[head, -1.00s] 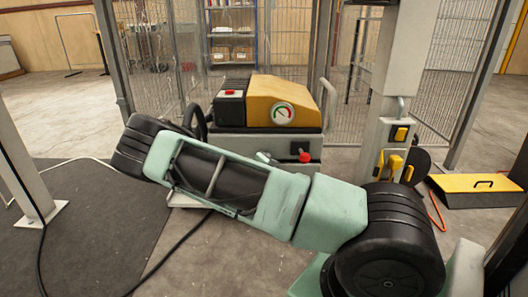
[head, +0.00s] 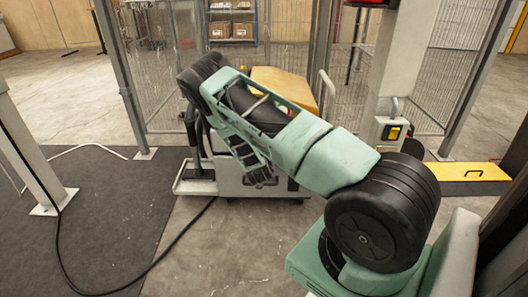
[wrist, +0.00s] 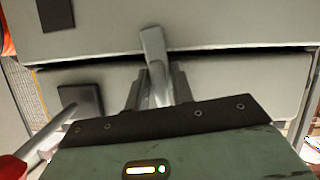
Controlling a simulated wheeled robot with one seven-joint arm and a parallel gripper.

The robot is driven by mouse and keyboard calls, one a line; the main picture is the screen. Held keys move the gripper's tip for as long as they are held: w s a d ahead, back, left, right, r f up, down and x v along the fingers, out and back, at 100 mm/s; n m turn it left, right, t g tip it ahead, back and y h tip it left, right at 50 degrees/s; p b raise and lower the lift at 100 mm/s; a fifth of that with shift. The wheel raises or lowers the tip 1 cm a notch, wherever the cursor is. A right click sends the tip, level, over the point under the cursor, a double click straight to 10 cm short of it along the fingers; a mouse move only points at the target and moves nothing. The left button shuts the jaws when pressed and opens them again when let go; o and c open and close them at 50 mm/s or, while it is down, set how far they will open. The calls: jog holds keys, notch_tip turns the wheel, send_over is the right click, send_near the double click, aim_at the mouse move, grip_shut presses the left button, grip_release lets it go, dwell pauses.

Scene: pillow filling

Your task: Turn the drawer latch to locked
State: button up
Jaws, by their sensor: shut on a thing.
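The drawer latch (wrist: 153,52) is a silver metal lever in the wrist view. It stands nearly upright, tilted slightly, and crosses the dark gap between the upper grey panel and the drawer front (wrist: 230,88). My gripper (wrist: 157,88) is shut on the latch, with one dark finger on each side of its lower part. The lower end of the latch is partly hidden between the fingers. In the head view my arm covers most of the grey cart (head: 290,184), and the latch cannot be made out there.
A red knob on a grey rod (wrist: 42,150) is close to my gripper at the lower left of the wrist view. A yellow housing (head: 290,82) tops the cart. Wire fencing (head: 300,60) stands behind. A black cable (head: 60,262) lies on the floor at left.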

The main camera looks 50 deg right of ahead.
jog(key=shift+r+m+t+p, duration=0.1)
jog(key=shift+m+t+p, duration=0.2)
jog(key=shift+m, duration=0.2)
jog(key=shift+w+y, duration=0.1)
jog(key=shift+y, duration=0.2)
jog(key=o, duration=0.8)
jog(key=shift+a, duration=0.1)
jog(key=p+v, duration=0.5)
jog(key=v, duration=1.2)
jog(key=shift+s, duration=0.25)
jog(key=shift+a, duration=0.15)
